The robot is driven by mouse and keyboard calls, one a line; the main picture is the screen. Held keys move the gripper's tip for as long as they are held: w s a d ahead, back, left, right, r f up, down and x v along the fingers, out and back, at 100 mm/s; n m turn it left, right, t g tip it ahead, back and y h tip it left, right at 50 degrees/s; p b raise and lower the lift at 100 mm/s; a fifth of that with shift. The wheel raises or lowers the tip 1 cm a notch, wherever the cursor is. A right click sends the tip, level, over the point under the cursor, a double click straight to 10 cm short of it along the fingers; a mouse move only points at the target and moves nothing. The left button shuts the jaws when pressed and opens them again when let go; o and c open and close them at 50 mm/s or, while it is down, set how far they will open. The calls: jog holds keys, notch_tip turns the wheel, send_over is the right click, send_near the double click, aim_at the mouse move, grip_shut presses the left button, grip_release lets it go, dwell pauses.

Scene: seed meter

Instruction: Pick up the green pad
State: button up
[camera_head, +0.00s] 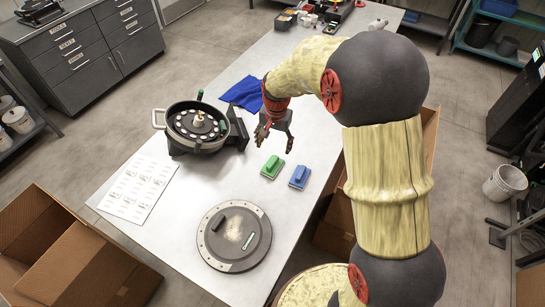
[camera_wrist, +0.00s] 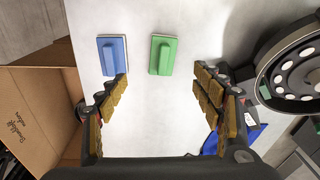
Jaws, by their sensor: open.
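The green pad (camera_head: 272,167) lies flat on the white table, with a raised handle on top. A blue pad (camera_head: 299,177) of like shape lies just to its right. In the wrist view the green pad (camera_wrist: 163,54) is ahead of my fingers, near the middle, and the blue pad (camera_wrist: 113,55) is to its left. My gripper (camera_head: 275,140) hangs above the table beyond the green pad, apart from it. In the wrist view my gripper (camera_wrist: 162,98) has its fingers spread wide with nothing between them.
The seed meter (camera_head: 197,127) stands left of my gripper, its rim close to the right finger in the wrist view (camera_wrist: 263,75). A blue cloth (camera_head: 243,93) lies behind. A round grey lid (camera_head: 212,256) and a printed sheet (camera_head: 130,195) lie nearer the front. Open boxes (camera_head: 75,262) flank the table.

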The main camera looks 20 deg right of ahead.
jog(key=m+g+p, duration=0.1)
jog(key=m+p, duration=0.1)
jog(key=p, duration=0.1)
send_over(273, 161)
jog(key=f, duration=0.6)
jog(key=shift+s+a+f, duration=0.15)
jog(key=shift+a+f, duration=0.2)
jog(key=shift+f, duration=0.05)
notch_tip(273, 161, down, 2)
jog(key=shift+f, duration=0.25)
jog(key=shift+w+d+f, duration=0.15)
jog(key=shift+f, duration=1.35)
jog(key=shift+w+d+f, duration=0.1)
jog(key=shift+d+f, duration=0.05)
jog(key=shift+f, duration=1.35)
jog(key=shift+c, duration=0.4)
jog(key=c, duration=1.1)
jog(key=shift+c, duration=0.5)
jog(key=shift+r, duration=0.1)
